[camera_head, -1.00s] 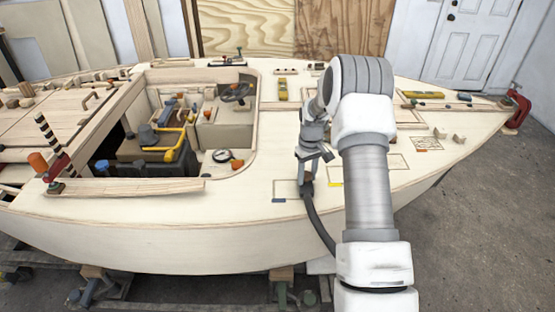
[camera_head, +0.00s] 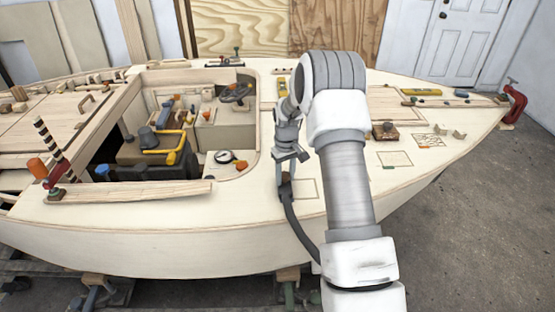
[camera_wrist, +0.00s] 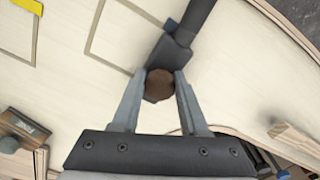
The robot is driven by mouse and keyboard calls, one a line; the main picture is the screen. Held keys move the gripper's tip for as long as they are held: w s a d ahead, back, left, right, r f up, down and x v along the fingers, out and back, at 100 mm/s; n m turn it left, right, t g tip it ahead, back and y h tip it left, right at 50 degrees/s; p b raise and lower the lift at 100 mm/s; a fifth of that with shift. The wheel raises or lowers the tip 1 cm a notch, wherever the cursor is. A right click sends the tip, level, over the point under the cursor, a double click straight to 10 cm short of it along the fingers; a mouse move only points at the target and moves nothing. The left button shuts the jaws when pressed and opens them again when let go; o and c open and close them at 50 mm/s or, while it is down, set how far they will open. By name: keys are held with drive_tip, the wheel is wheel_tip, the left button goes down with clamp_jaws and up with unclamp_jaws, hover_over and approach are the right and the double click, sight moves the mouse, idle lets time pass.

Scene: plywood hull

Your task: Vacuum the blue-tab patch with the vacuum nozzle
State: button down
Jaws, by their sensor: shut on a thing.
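The vacuum nozzle (camera_head: 286,188) is dark grey with a black hose. My gripper (camera_head: 286,165) is shut on it. In the wrist view, my gripper (camera_wrist: 160,86) has its fingers on both sides of the nozzle's brown round end, with the dark nozzle body (camera_wrist: 168,54) beyond. The nozzle is low over the deck; I cannot tell whether it touches. A thin outlined patch (camera_head: 306,188) shows just right of the nozzle. It also shows in the wrist view (camera_wrist: 120,32), where the nozzle covers part of it.
A yellow tab (camera_wrist: 27,8) marks another outlined patch. A brown block with a dark knob (camera_head: 385,131) sits on the deck to the right. The open cockpit, with a yellow-railed engine (camera_head: 165,155), lies left. A red clamp (camera_head: 515,105) grips the far right tip.

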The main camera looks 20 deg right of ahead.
drive_tip(key=shift+w+a, duration=0.1)
drive_tip(key=shift+a, duration=0.35)
drive_tip(key=shift+r+p, duration=2.1)
drive_tip(key=shift+r, duration=1.9)
